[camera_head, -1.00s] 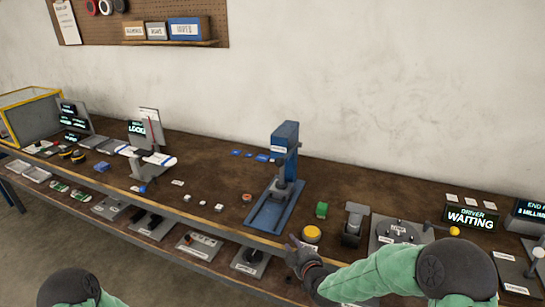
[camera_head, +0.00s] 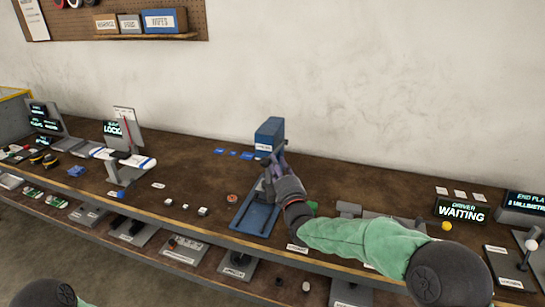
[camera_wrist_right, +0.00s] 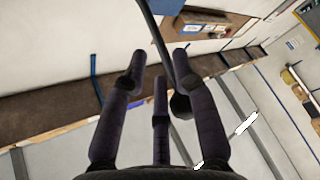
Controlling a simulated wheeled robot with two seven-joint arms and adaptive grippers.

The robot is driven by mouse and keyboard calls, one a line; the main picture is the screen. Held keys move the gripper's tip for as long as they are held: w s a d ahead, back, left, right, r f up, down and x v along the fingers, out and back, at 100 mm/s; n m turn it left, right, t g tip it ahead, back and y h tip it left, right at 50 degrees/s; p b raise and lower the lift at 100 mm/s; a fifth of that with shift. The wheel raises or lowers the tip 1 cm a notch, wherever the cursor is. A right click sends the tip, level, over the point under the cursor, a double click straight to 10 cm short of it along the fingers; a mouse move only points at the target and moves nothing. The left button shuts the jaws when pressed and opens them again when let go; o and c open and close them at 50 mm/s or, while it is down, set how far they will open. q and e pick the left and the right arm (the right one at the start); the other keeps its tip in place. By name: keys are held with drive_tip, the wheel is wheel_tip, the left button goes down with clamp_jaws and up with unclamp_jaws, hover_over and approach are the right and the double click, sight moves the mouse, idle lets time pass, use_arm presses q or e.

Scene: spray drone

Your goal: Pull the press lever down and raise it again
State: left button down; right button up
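The blue press (camera_head: 268,137) stands on its blue base plate (camera_head: 258,216) near the middle of the bench. My right gripper (camera_head: 277,160) is in front of the press, fingers pointing up, and covers part of its column. In the right wrist view its dark fingers (camera_wrist_right: 159,66) are spread apart. A dark rod with a rounded end (camera_wrist_right: 181,106), which looks like the press lever, runs down between the middle and right fingers. I see no firm grip on it. The lever is not clear in the head view. My left gripper is out of view.
A grey stand with a white-and-blue part (camera_head: 125,159) is to the left. Small blocks (camera_head: 202,211) lie left of the press. A lower shelf holds several fixtures.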

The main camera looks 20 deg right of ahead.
sight(275, 152)
drive_tip(key=shift+b+x, duration=0.35)
drive_tip(key=shift+x, duration=2)
clamp_jaws()
